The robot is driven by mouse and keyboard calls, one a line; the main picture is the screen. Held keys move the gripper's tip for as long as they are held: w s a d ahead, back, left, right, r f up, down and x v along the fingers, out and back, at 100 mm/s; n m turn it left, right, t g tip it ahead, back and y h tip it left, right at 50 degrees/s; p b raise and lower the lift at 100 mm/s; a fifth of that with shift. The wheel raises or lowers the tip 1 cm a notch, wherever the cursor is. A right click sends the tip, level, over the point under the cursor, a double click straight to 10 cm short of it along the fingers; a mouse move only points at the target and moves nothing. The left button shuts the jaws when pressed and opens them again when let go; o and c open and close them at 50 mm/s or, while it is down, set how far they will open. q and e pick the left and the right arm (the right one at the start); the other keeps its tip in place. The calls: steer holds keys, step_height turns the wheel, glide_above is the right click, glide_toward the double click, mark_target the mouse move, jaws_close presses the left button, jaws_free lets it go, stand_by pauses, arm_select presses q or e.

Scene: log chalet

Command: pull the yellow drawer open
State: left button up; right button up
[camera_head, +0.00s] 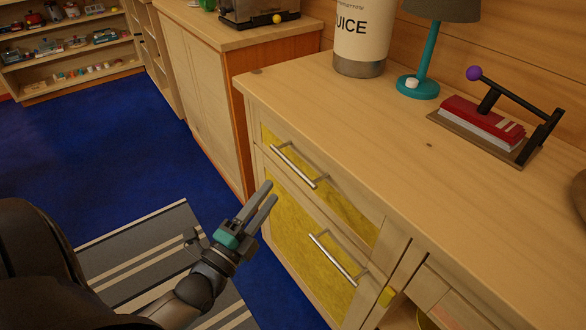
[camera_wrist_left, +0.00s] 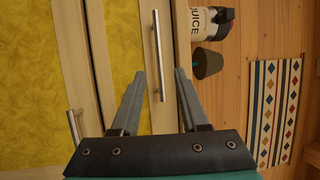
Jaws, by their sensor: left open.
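The yellow drawer (camera_head: 345,211) is the upper, narrow yellow front in a light wood cabinet, and it looks shut. Its silver bar handle (camera_head: 299,166) is in the upper left part of the front. My left gripper (camera_head: 270,191) is open and empty, in front of the cabinet and just lower left of this handle. In the left wrist view the bar handle (camera_wrist_left: 157,50) runs upright in the picture, its lower end between the two open fingers (camera_wrist_left: 160,71). The fingers appear apart from it. My right gripper is not in view.
Below the drawer is a larger yellow front (camera_head: 300,235) with its own bar handle (camera_head: 338,258). The counter (camera_head: 400,140) holds a juice container (camera_head: 361,35), a teal lamp (camera_head: 427,55) and a red-and-white stack under a lever (camera_head: 485,120). A striped rug (camera_head: 140,250) lies on blue carpet.

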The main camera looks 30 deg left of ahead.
mark_target(291, 163)
arm_select(q)
steer(key=shift+w+r+b, duration=0.3)
steer(key=shift+w+b, duration=0.1)
steer(key=shift+w, duration=1.2)
steer(key=shift+w+r+b, duration=0.25)
steer(key=shift+w+b, duration=0.1)
steer(key=shift+w, duration=1.3)
steer(key=shift+w+r+b, duration=0.3)
steer(key=shift+w+b, duration=0.1)
steer(key=shift+w, duration=1.2)
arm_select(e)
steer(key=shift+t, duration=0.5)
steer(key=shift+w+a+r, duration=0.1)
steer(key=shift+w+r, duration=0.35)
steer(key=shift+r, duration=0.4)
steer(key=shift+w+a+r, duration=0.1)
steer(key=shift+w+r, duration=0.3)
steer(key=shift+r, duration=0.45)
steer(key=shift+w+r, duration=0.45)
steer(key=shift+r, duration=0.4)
arm_select(q)
jaws_close()
